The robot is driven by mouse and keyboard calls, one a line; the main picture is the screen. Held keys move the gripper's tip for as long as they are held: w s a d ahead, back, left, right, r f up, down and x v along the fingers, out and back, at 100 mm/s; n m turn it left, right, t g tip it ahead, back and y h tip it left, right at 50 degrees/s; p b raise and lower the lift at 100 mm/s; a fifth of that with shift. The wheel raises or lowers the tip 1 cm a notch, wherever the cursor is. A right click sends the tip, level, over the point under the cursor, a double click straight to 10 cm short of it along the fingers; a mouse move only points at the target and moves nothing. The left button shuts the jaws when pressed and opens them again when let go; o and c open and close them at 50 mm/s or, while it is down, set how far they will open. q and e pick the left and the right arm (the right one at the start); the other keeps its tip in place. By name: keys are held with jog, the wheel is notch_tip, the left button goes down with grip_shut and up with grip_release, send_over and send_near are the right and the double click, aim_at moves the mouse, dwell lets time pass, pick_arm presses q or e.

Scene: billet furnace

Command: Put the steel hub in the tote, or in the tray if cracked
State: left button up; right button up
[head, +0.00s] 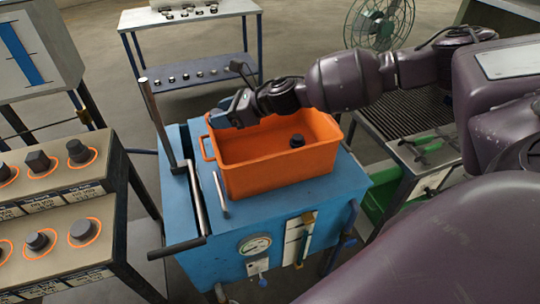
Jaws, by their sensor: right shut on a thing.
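The orange tote (275,179) stands on the blue machine top in the middle of the head view. A dark, stepped, hub-like part (297,141) stands upright inside it, toward the right; I cannot tell whether it is cracked. My right gripper (226,113) reaches in from the right to the tote's back left corner, apart from that part. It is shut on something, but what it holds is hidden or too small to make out. I cannot tell whether it touches the rim. My left gripper is out of view. I cannot identify the tray for cracked hubs.
A stepped rack (50,200) at left holds several dark parts in orange rings. The blue machine (270,234) carries a tall lever (157,122) left of the tote. A back table (190,18), a roller bench (400,105), a green bin (379,203) and a fan (379,24) stand around.

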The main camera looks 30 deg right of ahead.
jog(key=w+d+r+n+g+b, duration=0.1)
jog(key=w+d+r+b, duration=0.15)
jog(key=d+r, duration=0.55)
send_over(255, 151)
notch_tip(255, 151, down, 17)
jog(key=shift+y, duration=0.4)
notch_tip(255, 151, down, 4)
jog(key=shift+w+f+b, duration=0.1)
jog(key=shift+b, duration=0.55)
jog(key=shift+f, duration=0.2)
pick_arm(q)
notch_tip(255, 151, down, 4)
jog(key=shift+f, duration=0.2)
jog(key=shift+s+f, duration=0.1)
pick_arm(e)
jog(key=shift+f, duration=0.25)
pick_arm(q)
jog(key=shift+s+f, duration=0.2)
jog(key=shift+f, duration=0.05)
pick_arm(e)
jog(key=shift+f, duration=0.1)
pick_arm(q)
jog(key=shift+b, duration=0.3)
pick_arm(e)
jog(key=shift+f, duration=0.25)
